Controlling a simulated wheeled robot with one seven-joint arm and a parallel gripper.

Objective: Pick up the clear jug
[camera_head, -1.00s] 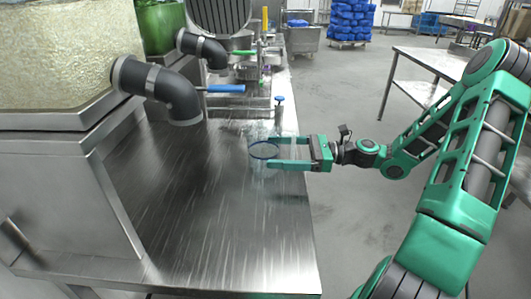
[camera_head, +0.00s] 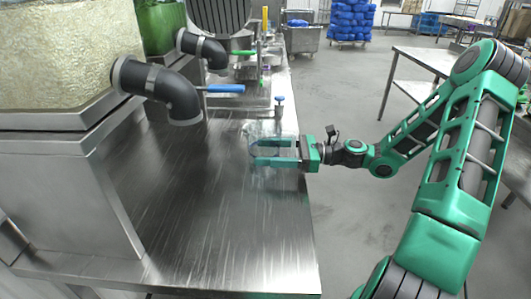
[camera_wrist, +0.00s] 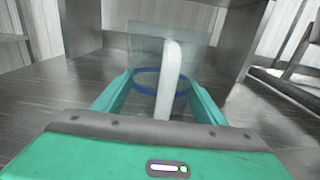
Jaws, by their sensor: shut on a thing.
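The clear jug stands out in the wrist view (camera_wrist: 142,45) as a see-through body with a blue ring (camera_wrist: 147,70) and a pale handle (camera_wrist: 169,75) facing my gripper. In the head view the jug (camera_head: 262,128) is faint and partly hidden by the green fingers, over the right side of the steel counter. My gripper (camera_head: 254,152) reaches in from the right and is shut on the jug, with a finger on either side. I cannot tell whether the jug's base touches the counter.
The steel counter (camera_head: 200,230) is clear at the front and left. Dark elbow spouts (camera_head: 180,98) with blue and green handles overhang its left side. A steel table (camera_head: 425,58) is at the back right.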

